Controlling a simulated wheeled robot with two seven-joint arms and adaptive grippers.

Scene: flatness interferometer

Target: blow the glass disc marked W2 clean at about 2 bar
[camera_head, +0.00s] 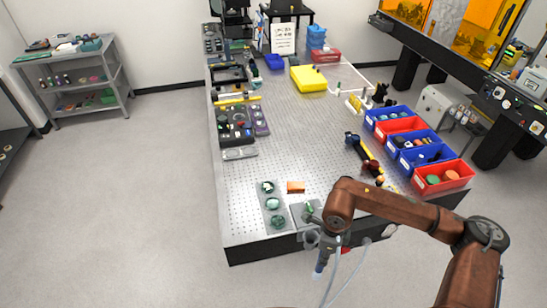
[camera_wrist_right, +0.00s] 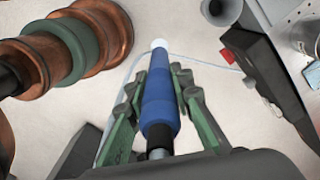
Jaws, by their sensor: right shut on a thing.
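My right gripper (camera_wrist_right: 158,98) is shut on a blue blow nozzle (camera_wrist_right: 160,88) with a pale tip, its green fingers on both sides. In the head view the right gripper (camera_head: 325,246) hangs just off the table's front edge, and the blue nozzle (camera_head: 320,268) points down, with clear hose beside it. Several greenish glass discs (camera_head: 272,203) sit in a row on a grey holder (camera_head: 264,213) near the front of the table. A grey plate (camera_head: 298,214) with a green item lies right of them, partly hidden by my arm. No W2 mark is readable. My left gripper is out of view.
The perforated table (camera_head: 300,150) has clear room in its middle. Red and blue bins (camera_head: 443,177) line the right edge. A dark tool (camera_head: 357,146) lies beside them. No pressure reading is legible.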

